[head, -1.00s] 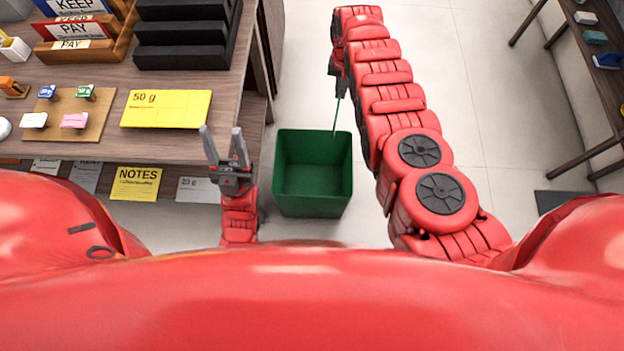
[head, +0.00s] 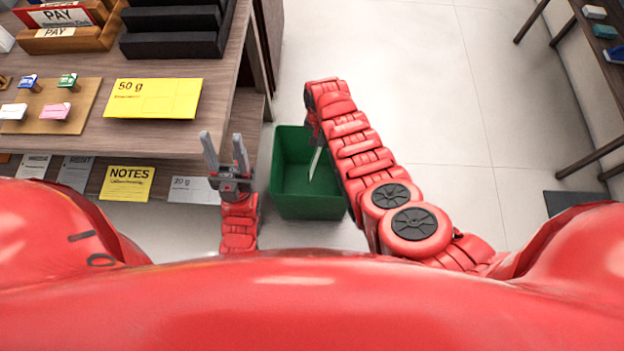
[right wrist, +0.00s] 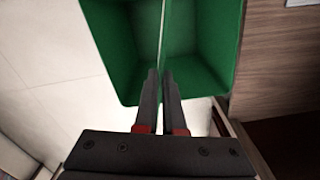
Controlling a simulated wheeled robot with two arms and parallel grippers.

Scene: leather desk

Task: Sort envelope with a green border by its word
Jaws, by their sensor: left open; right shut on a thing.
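My right gripper (right wrist: 161,76) is shut on a thin envelope (right wrist: 164,25), seen edge-on as a pale, greenish strip. The envelope also shows in the head view (head: 315,163) as a narrow light sliver hanging from the gripper. Its word and border cannot be read at this angle. It is over or inside the opening of a green bin (head: 290,208) on the floor; I cannot tell how deep. The bin fills the upper part of the right wrist view (right wrist: 217,40). My left gripper (head: 224,148) is open and empty, left of the bin.
A wooden sorter (head: 75,42) with a PAY sign and a black tray (head: 175,44) stand on the desk at the upper left. A yellow 50 g card (head: 153,98) and a board of small stamps (head: 60,125) lie nearer. The floor right of my right arm is clear.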

